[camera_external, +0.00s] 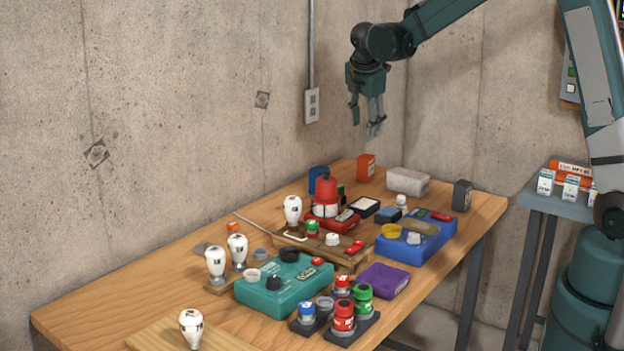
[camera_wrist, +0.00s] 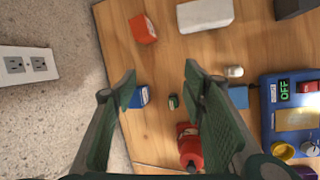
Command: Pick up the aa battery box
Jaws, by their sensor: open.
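My gripper (camera_external: 366,115) is open and empty, high above the far end of the table. In the wrist view its fingers (camera_wrist: 160,78) are spread over bare wood. No label reads clearly as AA battery, so I cannot tell which box is the battery box. Small upright boxes stand at the far end: an orange box (camera_external: 366,167), a blue box (camera_external: 318,180) and a dark grey box (camera_external: 462,195). In the wrist view, the orange box (camera_wrist: 143,28) lies beyond the fingertips and the blue box (camera_wrist: 139,97) beside the left finger. Nothing touches my gripper.
A red bottle (camera_external: 326,190) stands near the blue box. A whitish block (camera_external: 408,181), a blue device (camera_external: 420,244), a teal device (camera_external: 284,287) and several bulbs crowd the table (camera_external: 120,300). A concrete wall with an outlet (camera_wrist: 27,66) borders it. A side table (camera_external: 555,204) holds small boxes.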

